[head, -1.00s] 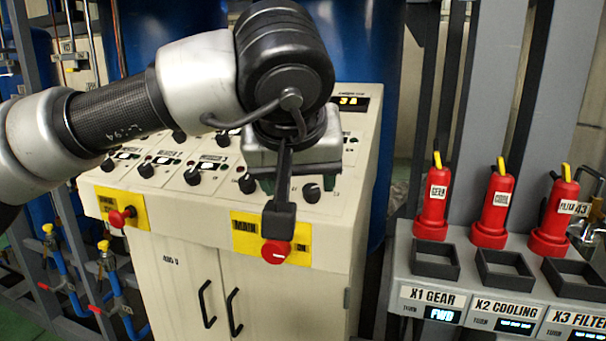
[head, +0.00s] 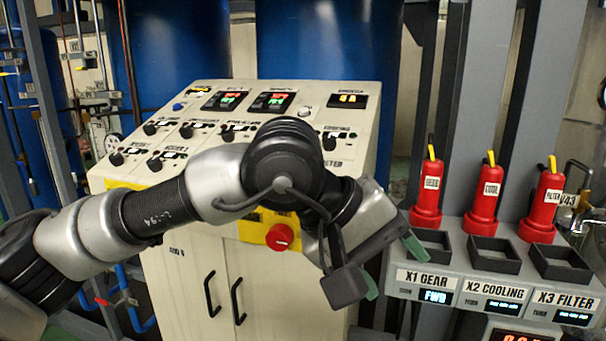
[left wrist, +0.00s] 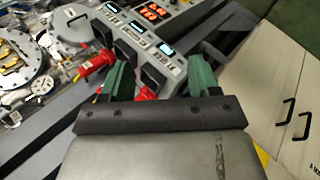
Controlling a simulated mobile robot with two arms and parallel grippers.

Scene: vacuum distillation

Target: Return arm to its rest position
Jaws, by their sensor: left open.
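My left arm (head: 165,205) comes in from the left in the head view and reaches across the front of the cream control cabinet (head: 160,275). Its left gripper (head: 392,268) points down and to the right, between the cabinet and the grey valve shelf. The gripper is open and empty, with green finger pads apart. In the left wrist view the open fingers (left wrist: 157,80) frame the shelf with its red handles, seen beyond them. My right gripper is not in view.
A red stop button (head: 280,237) sits on the cabinet front close to my arm. The grey shelf (head: 455,278) at right carries red handles (head: 483,205) and square black holders. Blue tanks (head: 315,40) stand behind. Blue pipes (head: 125,290) run at lower left.

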